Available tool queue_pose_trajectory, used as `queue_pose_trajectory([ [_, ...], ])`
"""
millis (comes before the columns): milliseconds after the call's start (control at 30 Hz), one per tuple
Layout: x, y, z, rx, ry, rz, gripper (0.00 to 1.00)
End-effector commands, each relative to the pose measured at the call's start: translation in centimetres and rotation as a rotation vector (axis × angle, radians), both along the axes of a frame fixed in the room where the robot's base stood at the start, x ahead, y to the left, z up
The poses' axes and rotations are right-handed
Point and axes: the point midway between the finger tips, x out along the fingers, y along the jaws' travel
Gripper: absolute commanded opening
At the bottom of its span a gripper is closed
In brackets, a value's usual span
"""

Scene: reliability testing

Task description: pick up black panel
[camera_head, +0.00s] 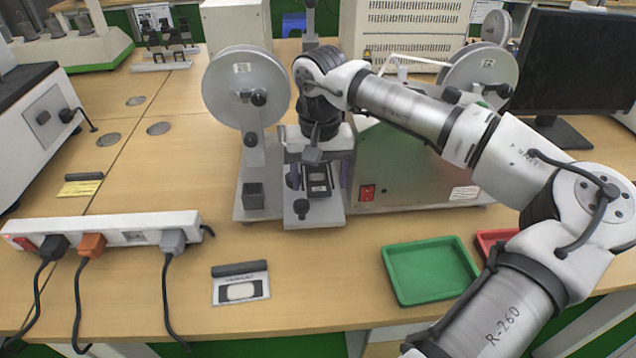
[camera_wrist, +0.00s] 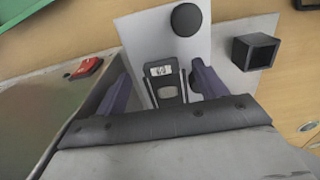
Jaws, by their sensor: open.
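The black panel (camera_head: 319,184) is a small dark rectangular piece with a light label. It lies on the pale plate of the testing machine (camera_head: 301,213) at the middle of the table. In the wrist view the panel (camera_wrist: 161,70) shows between the two purple fingers, its near part close to my gripper's body. My gripper (camera_head: 319,167) is open over the panel, with one finger on each side. The fingers also show in the wrist view (camera_wrist: 161,76). I cannot tell whether they touch the panel.
A green tray (camera_head: 431,300) stands at front right, with a red tray (camera_head: 490,240) partly behind my arm. A card with a dark picture (camera_head: 240,292) lies in front. A power strip (camera_head: 105,230) with cables is at left. Reel discs (camera_head: 226,92) rise near my wrist.

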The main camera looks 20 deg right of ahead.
Motion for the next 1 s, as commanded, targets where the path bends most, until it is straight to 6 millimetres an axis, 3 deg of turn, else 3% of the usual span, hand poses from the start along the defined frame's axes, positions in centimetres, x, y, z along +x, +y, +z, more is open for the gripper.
queue_pose_trajectory([
  [133,0.0,0.1,-2.0,0.002,-0.001,0.001,0.71],
  [367,0.0,0.1,-2.4,0.0,-0.001,0.001,0.71],
  [733,0.0,0.1,-2.3,0.001,-0.001,0.0,0.24],
  [1000,0.0,0.1,-2.2,0.0,-0.001,0.001,0.23],
])
